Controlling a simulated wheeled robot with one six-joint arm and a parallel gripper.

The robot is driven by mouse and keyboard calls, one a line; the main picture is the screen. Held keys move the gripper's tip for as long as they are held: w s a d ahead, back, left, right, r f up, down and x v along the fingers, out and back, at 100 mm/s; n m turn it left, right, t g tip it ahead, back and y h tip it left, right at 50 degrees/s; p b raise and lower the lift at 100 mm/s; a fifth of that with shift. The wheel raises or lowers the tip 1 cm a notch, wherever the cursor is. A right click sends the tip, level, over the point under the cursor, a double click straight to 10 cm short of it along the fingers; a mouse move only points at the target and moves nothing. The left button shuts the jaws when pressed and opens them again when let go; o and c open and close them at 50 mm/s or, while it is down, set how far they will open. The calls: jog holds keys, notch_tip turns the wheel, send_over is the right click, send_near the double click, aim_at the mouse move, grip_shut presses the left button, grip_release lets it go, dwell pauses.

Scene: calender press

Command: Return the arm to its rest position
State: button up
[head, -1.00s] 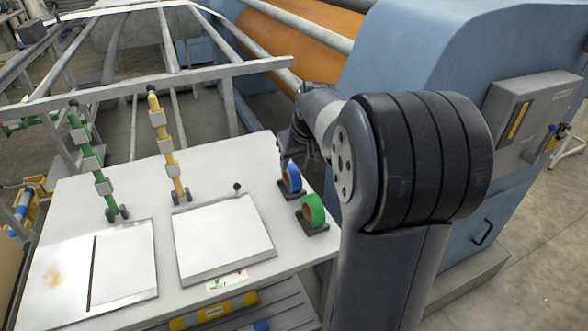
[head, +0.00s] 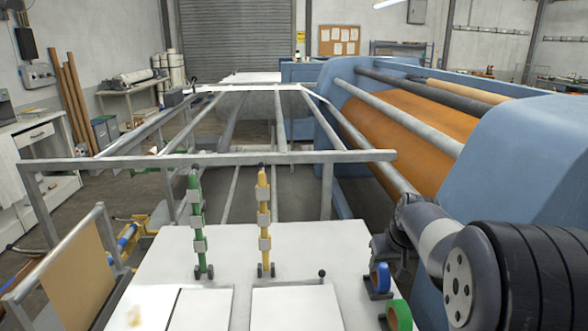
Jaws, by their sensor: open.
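My arm (head: 440,240) reaches in from the right edge of the head view, its big ribbed joint in the lower right corner. My gripper (head: 384,248) is the dark end of the arm, partly seen above the right side of the white table (head: 250,240), near the blue tape roll. Its fingers are small and partly hidden, but it is open, and I see nothing held in it.
A blue tape roll (head: 381,277) and a green tape roll (head: 399,316) stand at the table's right edge. A green tool (head: 197,225) and a yellow tool (head: 263,220) stand at its back. The blue press (head: 530,165) with orange roller (head: 425,130) is at right.

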aim_at(382, 264)
jog(key=x, duration=0.6)
jog(key=shift+w+f, duration=0.15)
jog(key=shift+f, duration=0.2)
notch_tip(382, 264, up, 3)
jog(key=p, duration=0.3)
jog(key=shift+r, duration=0.15)
jog(key=shift+r+p, duration=0.7)
jog(key=shift+r, duration=0.15)
